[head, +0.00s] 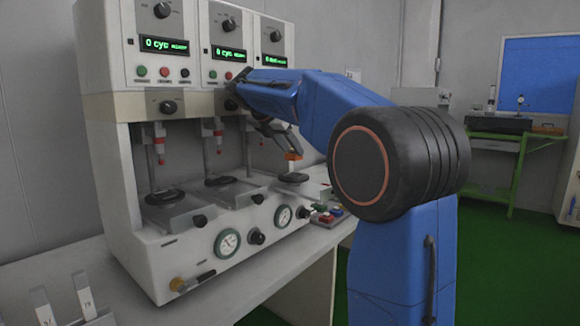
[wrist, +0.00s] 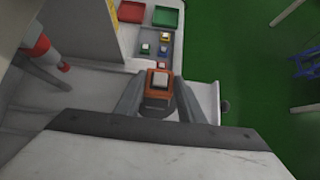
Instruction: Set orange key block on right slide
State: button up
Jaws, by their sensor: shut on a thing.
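The orange key block (wrist: 160,81) has a white key on top. My gripper (wrist: 159,95) is shut on it. In the head view the orange block (head: 293,155) hangs from my gripper (head: 285,146), just above the black disc (head: 293,177) on the right slide (head: 312,187). In the wrist view the dark disc (wrist: 156,106) lies directly under the block, with the right slide (wrist: 205,100) around it. A small gap shows between block and disc in the head view. My arm hides part of the right station.
The tester (head: 200,252) has two more slides to the left, with black discs. Red-tipped plungers (head: 160,150) hang above them. A tray (wrist: 157,45) of coloured key blocks, a red bin (wrist: 131,12) and a green bin (wrist: 166,17) lie beside the machine.

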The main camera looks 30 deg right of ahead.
aim_at(291, 177)
jog(key=shift+f, duration=2.65)
jog(key=shift+f, duration=0.15)
jog(key=o, duration=1.2)
jog(key=shift+v, duration=3.85)
jog(key=shift+s+d, duration=0.1)
